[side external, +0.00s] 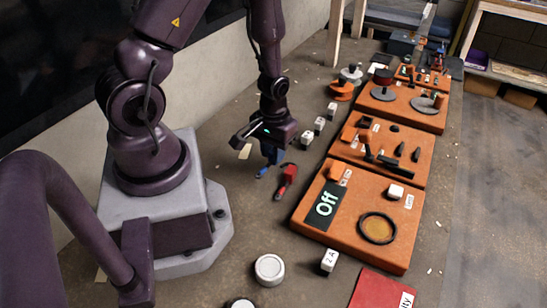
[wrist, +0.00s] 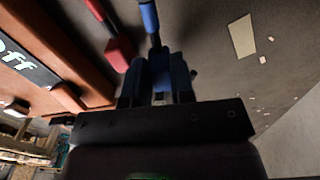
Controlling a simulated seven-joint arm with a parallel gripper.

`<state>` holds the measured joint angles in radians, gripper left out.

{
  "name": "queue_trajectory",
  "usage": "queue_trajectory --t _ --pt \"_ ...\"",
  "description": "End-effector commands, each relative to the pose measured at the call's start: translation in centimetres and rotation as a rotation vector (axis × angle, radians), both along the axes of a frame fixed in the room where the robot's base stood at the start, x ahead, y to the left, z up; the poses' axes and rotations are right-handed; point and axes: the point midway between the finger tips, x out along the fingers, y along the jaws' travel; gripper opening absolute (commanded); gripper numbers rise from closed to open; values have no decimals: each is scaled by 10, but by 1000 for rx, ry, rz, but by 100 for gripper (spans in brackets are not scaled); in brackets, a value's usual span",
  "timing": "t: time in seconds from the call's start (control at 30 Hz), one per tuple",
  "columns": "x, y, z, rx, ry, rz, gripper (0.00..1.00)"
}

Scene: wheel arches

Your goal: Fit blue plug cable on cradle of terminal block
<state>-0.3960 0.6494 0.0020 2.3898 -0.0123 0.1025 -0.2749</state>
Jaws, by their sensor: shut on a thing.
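My gripper (side external: 270,147) is shut on the blue plug (side external: 272,155) and points down over the grey floor, left of the orange boards. In the wrist view, the blue plug (wrist: 161,72) sits between the dark fingers, with its blue cable end (wrist: 149,17) pointing away from the gripper. The red plug (side external: 289,172) lies on the floor just right of the blue one; it also shows in the wrist view (wrist: 118,52). I cannot tell with certainty which part is the terminal block or its cradle.
The nearest orange board (side external: 345,235) carries an "Off" display (side external: 325,206) and a black ring (side external: 378,228). Further boards (side external: 385,140) with black parts and discs stand behind it. White cubes (side external: 306,138) and a round white-topped piece (side external: 269,269) stand on the floor.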

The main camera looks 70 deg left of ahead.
Motion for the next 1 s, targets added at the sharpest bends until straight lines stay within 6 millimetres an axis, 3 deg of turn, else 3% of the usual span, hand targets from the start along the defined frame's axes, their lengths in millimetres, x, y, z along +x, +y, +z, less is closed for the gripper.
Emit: queue_trajectory --t 0.2,0.57,0.87,1.0 --pt "1 1 39 3 -7 0 0" --pt "1 0 78 2 -4 0 0" --pt "1 0 121 3 -7 -1 0" --pt "23 4 123 2 1 4 0"
